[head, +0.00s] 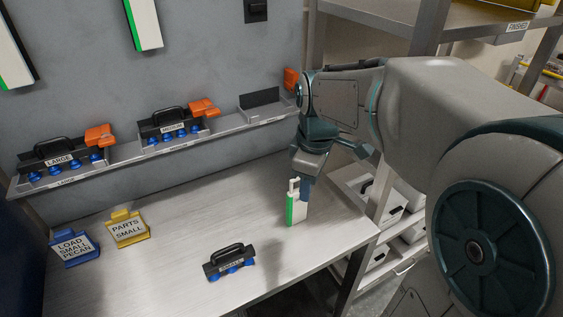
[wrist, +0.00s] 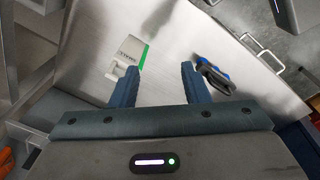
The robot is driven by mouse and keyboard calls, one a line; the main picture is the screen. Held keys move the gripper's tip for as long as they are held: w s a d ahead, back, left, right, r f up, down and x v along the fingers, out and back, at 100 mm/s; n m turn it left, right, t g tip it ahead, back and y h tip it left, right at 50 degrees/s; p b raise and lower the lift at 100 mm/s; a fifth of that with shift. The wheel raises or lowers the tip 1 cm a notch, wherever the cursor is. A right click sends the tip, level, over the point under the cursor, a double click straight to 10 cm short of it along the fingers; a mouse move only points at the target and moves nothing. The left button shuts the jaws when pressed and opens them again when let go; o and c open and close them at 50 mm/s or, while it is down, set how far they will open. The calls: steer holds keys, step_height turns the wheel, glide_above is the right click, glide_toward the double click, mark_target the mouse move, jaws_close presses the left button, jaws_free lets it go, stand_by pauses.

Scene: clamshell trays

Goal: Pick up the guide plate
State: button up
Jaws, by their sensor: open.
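A white plate with a green edge and a small white grip, which looks like the guide plate (head: 297,208), is on the metal table near its right end. It also shows in the wrist view (wrist: 124,54), at the upper left, with a small dark label. My gripper (wrist: 161,72) is open and empty, its two blue fingers apart. In the wrist view the plate's grip is just left of the left fingertip, not between the fingers. In the head view my gripper (head: 305,186) is above and close beside the plate; whether they touch I cannot tell.
A black handled tool with blue cups, labelled small (head: 231,262), sits at the table's front. Large (head: 60,160) and medium (head: 173,130) tools stand on the wall shelf. Blue (head: 75,249) and yellow (head: 128,229) signs stand at left. The table's middle is clear.

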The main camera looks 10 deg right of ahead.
steer(key=w+n, duration=0.6)
steer(key=w+n+g, duration=0.1)
steer(key=w+n, duration=0.2)
steer(key=shift+w+d+r+n, duration=0.35)
steer(key=shift+n, duration=0.05)
steer(key=shift+w+f, duration=0.15)
glide_above(297, 201)
steer(key=w, duration=0.2)
steer(key=shift+n, duration=0.3)
steer(key=f, duration=0.5)
steer(key=d+f, duration=0.1)
steer(key=f, duration=0.2)
steer(key=shift+s+f, duration=0.15)
steer(key=f, duration=0.1)
steer(key=f+p, duration=0.1)
steer(key=f, duration=0.2)
steer(key=shift+s+a+f, duration=0.1)
steer(key=shift+s+a, duration=0.2)
steer(key=shift+f, duration=0.5)
jaws_close()
